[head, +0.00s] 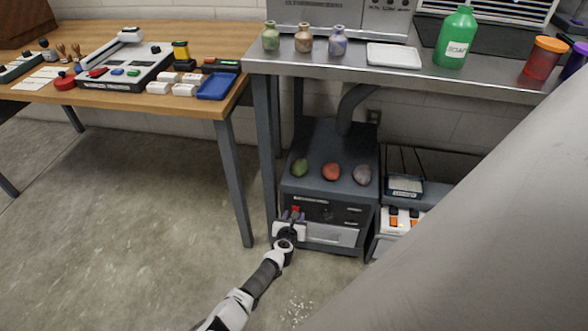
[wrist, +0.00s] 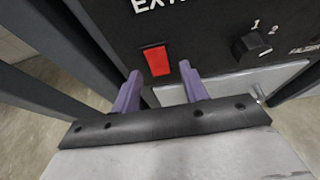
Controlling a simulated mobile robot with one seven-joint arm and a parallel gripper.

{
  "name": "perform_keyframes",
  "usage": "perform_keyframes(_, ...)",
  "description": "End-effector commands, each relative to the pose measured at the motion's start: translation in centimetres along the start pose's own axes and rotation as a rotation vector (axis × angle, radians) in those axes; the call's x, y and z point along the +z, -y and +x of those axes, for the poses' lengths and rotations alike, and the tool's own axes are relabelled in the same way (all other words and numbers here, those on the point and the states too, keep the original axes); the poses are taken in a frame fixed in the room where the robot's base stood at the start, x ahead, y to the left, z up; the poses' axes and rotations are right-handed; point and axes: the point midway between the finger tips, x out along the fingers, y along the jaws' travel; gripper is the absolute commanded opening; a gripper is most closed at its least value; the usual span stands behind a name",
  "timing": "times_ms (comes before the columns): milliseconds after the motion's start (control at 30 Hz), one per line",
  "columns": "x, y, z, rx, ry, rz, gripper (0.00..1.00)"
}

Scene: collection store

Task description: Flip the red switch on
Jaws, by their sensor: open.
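The red switch (wrist: 157,60) is a small rectangular rocker on the dark front panel of a floor unit; it shows between and just beyond my fingertips in the wrist view. It also shows in the head view (head: 295,209), just above my gripper. My gripper (wrist: 160,84) has two purple fingers, spread apart with nothing between them. The gripper also shows in the head view (head: 292,217), at the left of the unit's front (head: 330,211). I cannot tell whether a fingertip touches the panel, or which way the rocker is tilted.
A knob (wrist: 252,46) sits right of the switch. Several stones, one red (head: 331,171), lie on the unit's top. The steel bench (head: 270,62) stands above, its leg (head: 264,150) close on the left. A white-and-orange device (head: 402,220) is at right. Floor at left is clear.

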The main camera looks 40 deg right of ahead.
Motion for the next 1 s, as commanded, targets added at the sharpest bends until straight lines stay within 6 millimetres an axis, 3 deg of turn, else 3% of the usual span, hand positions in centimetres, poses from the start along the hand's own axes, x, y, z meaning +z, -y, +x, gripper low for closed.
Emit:
perform_keyframes(400,0.06,0.03,0.58,0.000,0.000,-0.002,0.44)
perform_keyframes(733,0.05,0.03,0.57,0.000,0.000,-0.002,0.02)
perform_keyframes(1000,-0.75,0.14,0.88,-0.002,0.031,-0.005,0.00)
